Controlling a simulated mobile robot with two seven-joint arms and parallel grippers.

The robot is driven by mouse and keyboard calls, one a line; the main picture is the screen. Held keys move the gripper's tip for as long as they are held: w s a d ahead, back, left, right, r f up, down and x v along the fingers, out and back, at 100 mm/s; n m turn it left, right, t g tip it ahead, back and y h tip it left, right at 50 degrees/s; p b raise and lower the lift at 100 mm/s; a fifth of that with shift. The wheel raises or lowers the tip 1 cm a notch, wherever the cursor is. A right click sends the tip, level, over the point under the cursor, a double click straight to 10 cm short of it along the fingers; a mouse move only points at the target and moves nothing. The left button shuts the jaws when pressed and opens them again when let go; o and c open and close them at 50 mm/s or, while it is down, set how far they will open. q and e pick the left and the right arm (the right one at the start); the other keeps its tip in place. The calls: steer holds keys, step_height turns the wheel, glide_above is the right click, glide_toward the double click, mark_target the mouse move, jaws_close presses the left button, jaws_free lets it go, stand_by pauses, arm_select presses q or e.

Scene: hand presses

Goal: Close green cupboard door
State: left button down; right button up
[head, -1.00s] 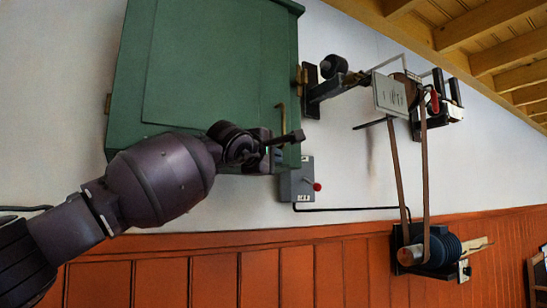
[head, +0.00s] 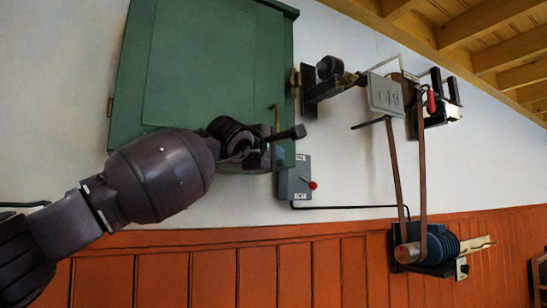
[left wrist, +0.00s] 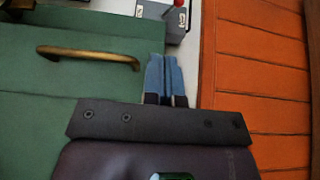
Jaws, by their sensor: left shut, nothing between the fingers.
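The green cupboard (head: 185,50) hangs on the white wall at the upper left of the head view. Its door (head: 220,70) looks flat against the cupboard front; I cannot tell whether it is fully shut. A brass handle (head: 277,118) is on its right side and also shows in the left wrist view (left wrist: 88,53). My left gripper (head: 272,155) is in front of the cupboard's lower right corner, partly hidden by my wrist. In the left wrist view its blue fingers (left wrist: 164,72) are together and empty, beside the handle and apart from it. My right gripper is out of view.
A grey switch box (head: 295,178) with a red knob is just below the cupboard's right corner. Belt-driven machinery (head: 386,93) is on the wall to the right, with a motor (head: 435,248) below. Orange panelling (head: 210,265) covers the lower wall.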

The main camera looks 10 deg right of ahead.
arm_select(q)
steer(key=s+d+b, duration=0.2)
steer(key=s+d, duration=0.1)
steer(key=s, duration=0.6)
steer(key=shift+d+b, duration=0.3)
steer(key=shift+d, duration=0.05)
